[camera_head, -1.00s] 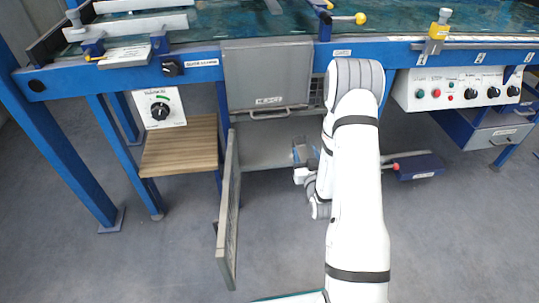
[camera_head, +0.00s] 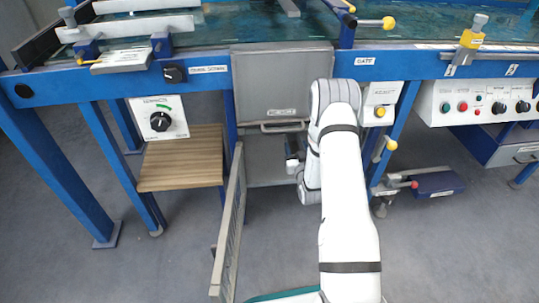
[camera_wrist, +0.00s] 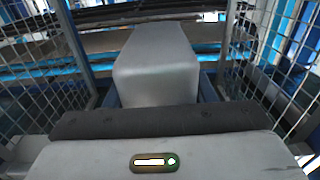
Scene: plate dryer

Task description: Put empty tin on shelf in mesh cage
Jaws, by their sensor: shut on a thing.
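My gripper (camera_head: 292,150) is at the open front of the mesh cage, below the grey box front, and my white arm covers the right part of the opening. In the wrist view, a smooth grey block with rounded edges, which I take to be the empty tin (camera_wrist: 156,75), is just ahead of the gripper body. The fingertips are hidden there, but the gripper is shut on it. Mesh walls (camera_wrist: 270,45) stand on both sides. The grey shelf (camera_head: 268,172) shows inside the cage. The cage door (camera_head: 229,235) hangs open toward me on the left.
A wooden shelf (camera_head: 182,160) is left of the cage, below a dial box (camera_head: 158,118). A grey panel with a handle (camera_head: 283,85) is above the opening. Blue table legs and a blue unit (camera_head: 436,184) stand at the right.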

